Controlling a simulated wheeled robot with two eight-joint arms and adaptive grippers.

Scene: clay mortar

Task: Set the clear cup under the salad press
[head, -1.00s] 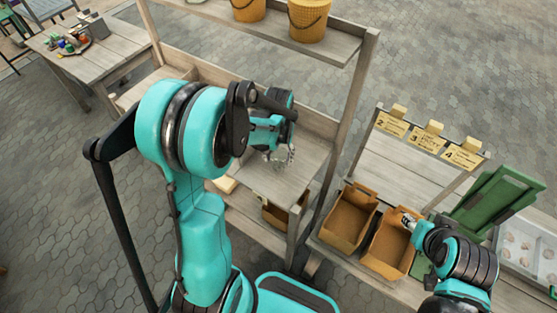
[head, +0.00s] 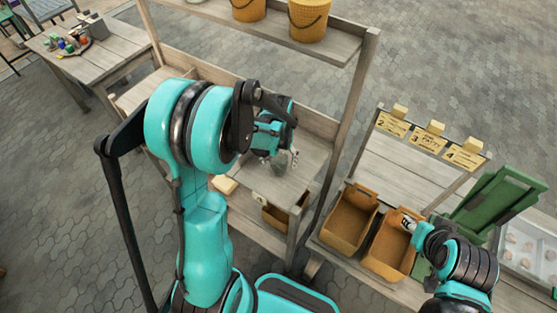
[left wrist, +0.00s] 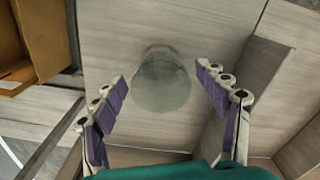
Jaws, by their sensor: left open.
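The clear cup (left wrist: 161,80) stands on a wooden surface in the left wrist view, a see-through greyish round shape. My open left gripper (left wrist: 168,85) has a purple-padded finger on each side of it, with gaps showing between cup and pads. In the head view my left gripper (head: 280,160) is low over the wooden stand's shelf, and the cup is hard to make out there. My right gripper (head: 408,222) is at the tan bins on the right; its finger opening is too small to tell. I cannot pick out the salad press in either view.
The wooden stand (head: 350,90) has an upper shelf with yellow buckets (head: 308,20). Tan bins (head: 350,217) and numbered yellow cards (head: 428,140) are at right, beside a green panel (head: 495,205). A side table (head: 90,55) stands at far left.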

